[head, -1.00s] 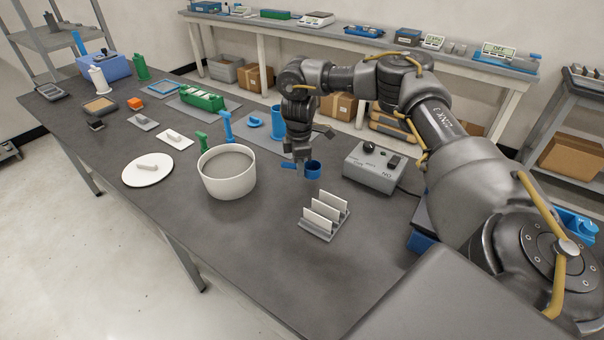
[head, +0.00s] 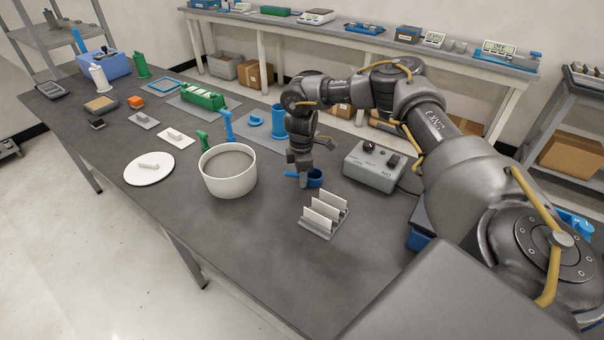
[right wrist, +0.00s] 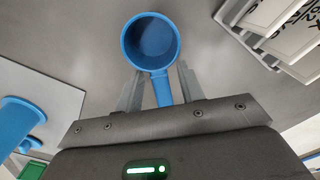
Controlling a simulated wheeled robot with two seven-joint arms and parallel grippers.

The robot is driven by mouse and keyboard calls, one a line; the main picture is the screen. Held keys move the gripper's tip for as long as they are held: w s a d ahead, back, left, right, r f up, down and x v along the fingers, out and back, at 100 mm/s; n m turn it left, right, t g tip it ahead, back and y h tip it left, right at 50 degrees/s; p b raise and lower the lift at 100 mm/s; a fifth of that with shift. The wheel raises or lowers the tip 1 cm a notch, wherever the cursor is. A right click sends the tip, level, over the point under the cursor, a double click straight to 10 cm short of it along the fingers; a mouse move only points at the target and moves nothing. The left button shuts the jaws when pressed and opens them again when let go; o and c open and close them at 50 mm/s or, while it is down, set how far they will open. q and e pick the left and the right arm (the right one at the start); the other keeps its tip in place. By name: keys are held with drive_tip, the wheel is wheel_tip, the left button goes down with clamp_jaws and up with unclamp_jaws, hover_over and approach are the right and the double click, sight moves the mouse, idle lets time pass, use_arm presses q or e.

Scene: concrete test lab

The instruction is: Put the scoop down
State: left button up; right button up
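The blue scoop (head: 316,179) is a round cup with a short handle. It appears to rest upright on the grey bench, between the white bowl and the grey control box. In the right wrist view the scoop (right wrist: 152,43) shows its open cup from above, empty, with its handle pointing back between my fingers. My right gripper (head: 303,184) is low over the bench at the scoop's handle. In the right wrist view the gripper (right wrist: 160,85) is open, with a gap on each side of the handle. My left gripper is not in view.
A white bowl (head: 229,184) of grey material stands left of the scoop. A rack with upright white plates (head: 322,214) is close in front. A grey control box (head: 374,168) is to the right, and a blue cylinder (head: 278,121) stands behind.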

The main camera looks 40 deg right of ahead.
drive_tip(key=shift+r, duration=0.1)
wheel_tip(320, 180, up, 12)
drive_tip(key=shift+b, duration=0.4)
drive_tip(key=shift+r, duration=0.1)
idle(0.5)
